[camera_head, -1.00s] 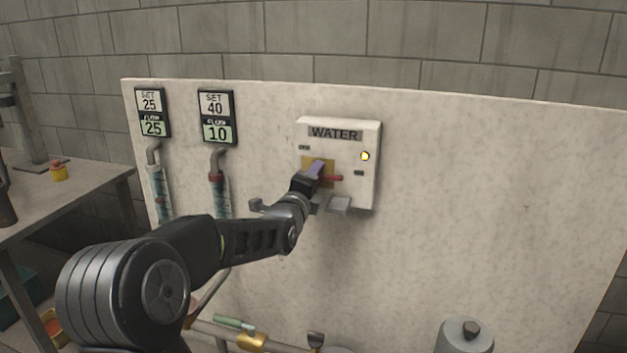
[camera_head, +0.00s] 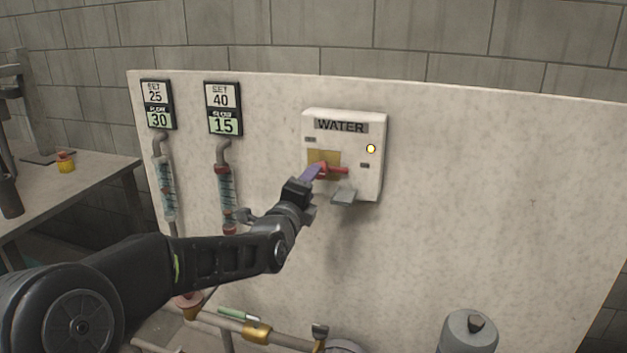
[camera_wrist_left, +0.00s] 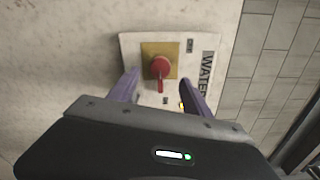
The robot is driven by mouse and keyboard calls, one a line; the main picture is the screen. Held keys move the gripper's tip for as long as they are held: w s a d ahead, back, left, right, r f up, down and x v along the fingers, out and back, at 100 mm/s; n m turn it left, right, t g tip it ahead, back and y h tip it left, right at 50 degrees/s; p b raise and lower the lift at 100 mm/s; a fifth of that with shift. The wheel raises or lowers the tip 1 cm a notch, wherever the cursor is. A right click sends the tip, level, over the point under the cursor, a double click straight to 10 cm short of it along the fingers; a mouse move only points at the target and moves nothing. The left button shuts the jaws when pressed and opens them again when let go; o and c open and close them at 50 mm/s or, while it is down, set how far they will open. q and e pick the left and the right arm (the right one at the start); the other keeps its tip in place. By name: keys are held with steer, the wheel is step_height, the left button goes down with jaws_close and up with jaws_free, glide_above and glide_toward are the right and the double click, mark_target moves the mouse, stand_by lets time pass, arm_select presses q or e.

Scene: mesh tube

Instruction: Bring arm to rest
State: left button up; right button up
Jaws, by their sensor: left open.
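My left gripper (camera_head: 311,180) is in front of the white WATER box (camera_head: 372,185) on the panel. In the left wrist view its two purple fingers (camera_wrist_left: 158,92) are apart with nothing between them. The red switch handle (camera_head: 338,170) sits on a yellow plate (camera_head: 325,158) on the box and points right in the head view. In the left wrist view the red handle (camera_wrist_left: 160,70) lies beyond the fingers, in line with the gap. A lamp (camera_head: 371,149) on the box glows yellow. My right gripper does not show.
Two displays hang at left: SET 25, FLOW 30 (camera_head: 158,106), and SET 40, FLOW 15 (camera_head: 223,109), each above a clear tube. Pipes with a green-handled valve (camera_head: 236,314) run low in front. A grey cylinder (camera_head: 468,333) stands lower right. The panel's right side is bare.

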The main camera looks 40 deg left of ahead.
arm_select(q)
steer(key=shift+n, duration=0.3)
stand_by(0.4)
steer(key=s+d+f+n+g+h+p, duration=0.1)
steer(key=d+f+n+g+h+p, duration=0.15)
steer(key=d+f+n, duration=0.85)
steer(key=s+d+f+n+g+h+p, duration=0.1)
steer(key=d+f+n+g+h, duration=0.25)
steer(key=d+f, duration=0.85)
steer(key=s+d+f+n+g+h+p, duration=0.1)
steer(key=s+d+f+n+g+p, duration=0.2)
steer(key=s+f, duration=0.4)
steer(key=s+d+f+n+g+h, duration=0.1)
steer(key=s+d+f+g, duration=0.25)
steer(key=f, duration=0.55)
steer(key=s+d+f+g+h+p, duration=0.1)
steer(key=s+d+f+g+p, duration=0.1)
steer(key=s+d, duration=0.3)
steer(key=s+d+f+g+h+p, duration=0.1)
steer(key=s+d+f+g, duration=0.1)
steer(key=s, duration=1)
steer(key=d+f, duration=0.1)
steer(key=d, duration=0.1)
steer(key=shift+d+f+p, duration=0.35)
steer(key=shift+d+p, duration=0.05)
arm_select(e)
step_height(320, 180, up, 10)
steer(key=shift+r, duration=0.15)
